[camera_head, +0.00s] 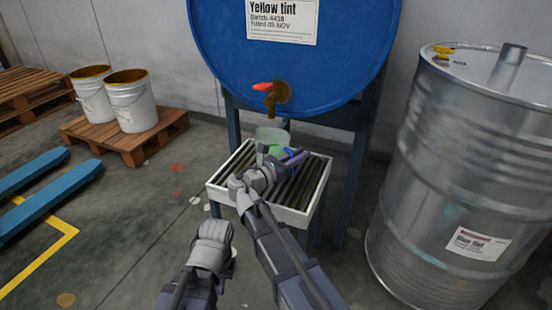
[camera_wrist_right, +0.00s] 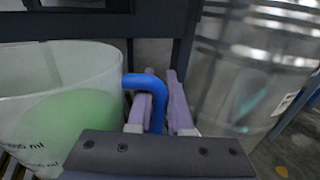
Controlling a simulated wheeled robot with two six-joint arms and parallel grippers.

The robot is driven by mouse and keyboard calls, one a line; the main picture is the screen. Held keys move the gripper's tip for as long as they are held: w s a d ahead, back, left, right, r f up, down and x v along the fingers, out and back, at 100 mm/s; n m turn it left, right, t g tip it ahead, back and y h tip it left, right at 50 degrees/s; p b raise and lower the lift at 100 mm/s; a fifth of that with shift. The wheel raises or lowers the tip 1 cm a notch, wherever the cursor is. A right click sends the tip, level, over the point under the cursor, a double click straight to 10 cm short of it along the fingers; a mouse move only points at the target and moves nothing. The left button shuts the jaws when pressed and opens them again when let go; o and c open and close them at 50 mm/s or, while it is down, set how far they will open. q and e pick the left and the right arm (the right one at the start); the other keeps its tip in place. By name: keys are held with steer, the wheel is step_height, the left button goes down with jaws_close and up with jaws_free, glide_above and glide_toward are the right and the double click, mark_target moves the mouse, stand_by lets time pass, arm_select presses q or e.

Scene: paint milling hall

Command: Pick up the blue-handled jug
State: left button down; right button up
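The jug (camera_head: 270,136) is a translucent cup with a blue handle (camera_head: 290,152) and green contents. It stands upright on the slatted stand (camera_head: 319,199) below the tap. In the right wrist view the jug (camera_wrist_right: 62,100) fills the left side and its blue handle (camera_wrist_right: 158,106) runs down between the two purple fingers. My right gripper (camera_wrist_right: 163,85) is around the handle, with a small gap showing between the handle and the right finger. It also shows in the head view (camera_head: 297,157). My left gripper (camera_head: 214,242) is low at front left, apart from the jug; its fingers cannot be made out.
A blue drum (camera_head: 310,65) with a brass tap (camera_head: 277,95) hangs just above the jug. A steel drum (camera_head: 455,180) stands close on the right. Two white buckets (camera_head: 132,104) stand on a pallet at left. Blue forks (camera_head: 45,195) lie on the floor, which is otherwise clear at front left.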

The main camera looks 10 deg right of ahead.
jaws_close()
steer(key=shift+r, duration=0.2)
stand_by(1.3)
